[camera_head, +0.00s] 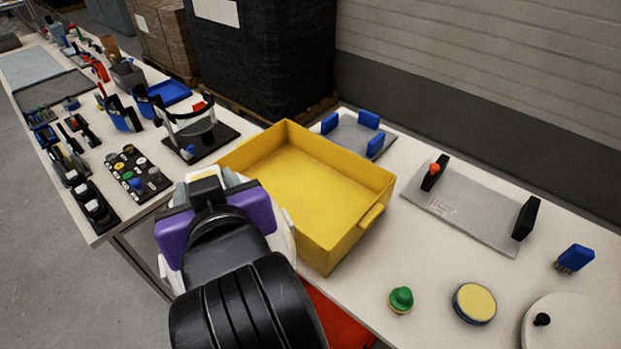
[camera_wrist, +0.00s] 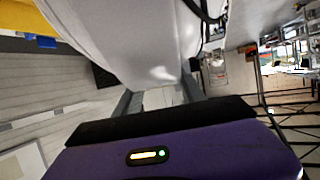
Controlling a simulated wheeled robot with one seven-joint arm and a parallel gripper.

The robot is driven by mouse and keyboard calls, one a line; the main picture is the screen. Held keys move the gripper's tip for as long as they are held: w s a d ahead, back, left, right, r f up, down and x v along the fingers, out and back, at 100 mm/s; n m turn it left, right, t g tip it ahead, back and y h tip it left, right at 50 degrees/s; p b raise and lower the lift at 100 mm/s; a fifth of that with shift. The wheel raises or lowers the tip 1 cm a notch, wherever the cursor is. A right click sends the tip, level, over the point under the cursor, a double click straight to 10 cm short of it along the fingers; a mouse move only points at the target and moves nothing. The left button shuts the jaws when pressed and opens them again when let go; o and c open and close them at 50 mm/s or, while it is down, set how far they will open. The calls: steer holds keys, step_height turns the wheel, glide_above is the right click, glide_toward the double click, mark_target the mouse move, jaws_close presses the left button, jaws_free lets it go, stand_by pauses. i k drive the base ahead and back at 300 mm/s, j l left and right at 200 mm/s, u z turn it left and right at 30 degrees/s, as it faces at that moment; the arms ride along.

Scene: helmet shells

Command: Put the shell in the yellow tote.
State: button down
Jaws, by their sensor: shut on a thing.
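The yellow tote (camera_head: 376,194) stands on the table in the middle of the head view, open at the top, and the part of its floor that I see is empty. My gripper (camera_wrist: 158,98) is shut on the white shell (camera_wrist: 135,40), which fills the upper middle of the wrist view. In the head view the shell (camera_head: 284,221) is mostly hidden behind my purple and black wrist. It shows at the left side of the tote, overlapping the near-left wall in the picture. I cannot tell its height above the tote. A corner of the tote also shows at upper left in the wrist view (camera_wrist: 22,17).
A grey plate with blue blocks (camera_head: 350,136) lies behind the tote. A grey fixture with black posts (camera_head: 475,210) lies to its right. A green knob (camera_head: 400,299) and a yellow round pad (camera_head: 474,302) are near the front. A visor stand (camera_head: 200,135) and several tools crowd the left.

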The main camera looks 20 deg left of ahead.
mark_target(301, 195)
steer(key=i, duration=1.1)
